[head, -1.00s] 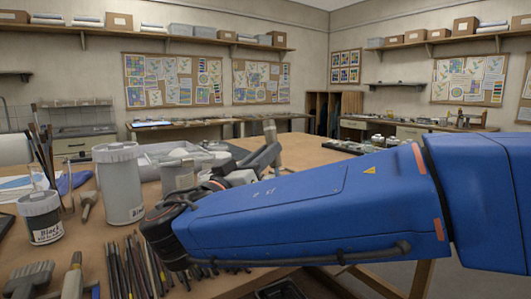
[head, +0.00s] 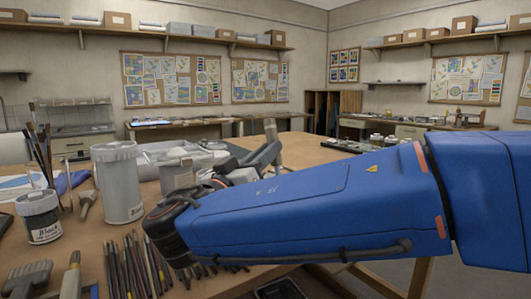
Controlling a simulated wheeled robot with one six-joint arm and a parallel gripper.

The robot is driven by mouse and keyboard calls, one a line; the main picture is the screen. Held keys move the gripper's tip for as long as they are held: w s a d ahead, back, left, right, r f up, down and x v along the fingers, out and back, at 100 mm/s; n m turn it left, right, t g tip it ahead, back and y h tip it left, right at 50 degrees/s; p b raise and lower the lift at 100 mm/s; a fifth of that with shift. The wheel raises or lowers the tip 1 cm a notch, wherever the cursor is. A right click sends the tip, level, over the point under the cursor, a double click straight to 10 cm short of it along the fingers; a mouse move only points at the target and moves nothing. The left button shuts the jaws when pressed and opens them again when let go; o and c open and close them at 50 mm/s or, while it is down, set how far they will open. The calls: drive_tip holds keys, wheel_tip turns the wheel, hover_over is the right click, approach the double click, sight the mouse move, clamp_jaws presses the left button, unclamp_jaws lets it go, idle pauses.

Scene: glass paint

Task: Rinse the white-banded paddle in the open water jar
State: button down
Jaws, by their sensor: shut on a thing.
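My gripper (head: 264,154) shows in the head view just behind my blue arm, over the table. Its dark fingers are shut on a pale upright handle (head: 271,132), which I take to be the paddle's. The paddle's lower part is hidden behind my arm, and no white band can be made out. A grey container (head: 178,174) stands left of the gripper, partly covered by my arm. I cannot tell whether it is the open water jar, or whether the paddle is in or above any jar.
A tall lidded pot (head: 120,184) and a black-labelled paint jar (head: 40,218) stand at left. Several brushes (head: 135,266) lie at the front, and more stand upright at far left. A pale tray (head: 165,152) is behind.

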drive_tip(key=shift+s+a, duration=0.35)
drive_tip(key=shift+a, duration=0.15)
drive_tip(key=shift+d, duration=0.1)
drive_tip(key=shift+w+d, duration=0.35)
drive_tip(key=shift+d, duration=0.05)
idle(0.8)
drive_tip(key=shift+a, duration=0.1)
idle(0.8)
drive_tip(key=shift+s+a, duration=0.15)
drive_tip(key=shift+s, duration=0.05)
idle(0.4)
